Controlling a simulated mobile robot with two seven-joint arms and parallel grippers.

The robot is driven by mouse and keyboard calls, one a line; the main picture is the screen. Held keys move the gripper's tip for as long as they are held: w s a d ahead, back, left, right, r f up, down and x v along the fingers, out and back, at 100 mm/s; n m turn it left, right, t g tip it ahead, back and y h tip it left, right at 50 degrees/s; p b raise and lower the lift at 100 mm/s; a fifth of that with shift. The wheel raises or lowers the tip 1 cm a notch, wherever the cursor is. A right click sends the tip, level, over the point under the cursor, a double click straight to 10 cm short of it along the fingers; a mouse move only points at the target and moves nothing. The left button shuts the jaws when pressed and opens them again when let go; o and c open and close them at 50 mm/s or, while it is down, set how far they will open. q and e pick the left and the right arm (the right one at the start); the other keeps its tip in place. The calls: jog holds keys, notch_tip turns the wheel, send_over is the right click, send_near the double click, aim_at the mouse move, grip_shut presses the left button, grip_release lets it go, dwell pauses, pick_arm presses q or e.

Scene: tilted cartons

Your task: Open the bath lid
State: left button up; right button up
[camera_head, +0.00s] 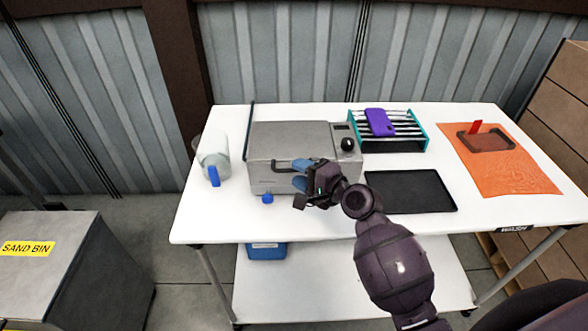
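The bath (266,183) is a grey metal box with a closed flat lid (285,138) on the white table. A dark bar handle (281,167) sits at the lid's front edge. A black knob (348,145) and small dark display are at its right. My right gripper (302,174) is at the handle, its blue fingertips spread apart, one higher and one lower. The handle's right end is hidden by the fingers, so I cannot tell whether they touch it. My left gripper is not in view.
A clear jug (213,153) with a blue handle stands left of the bath. A teal-sided rack (408,143) holds a purple item (379,122). A black tray (411,191) and an orange mat (505,172) lie to the right. The table's front left is clear.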

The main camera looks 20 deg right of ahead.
jog(key=shift+x, duration=1.25)
jog(key=shift+c, duration=0.2)
grip_shut()
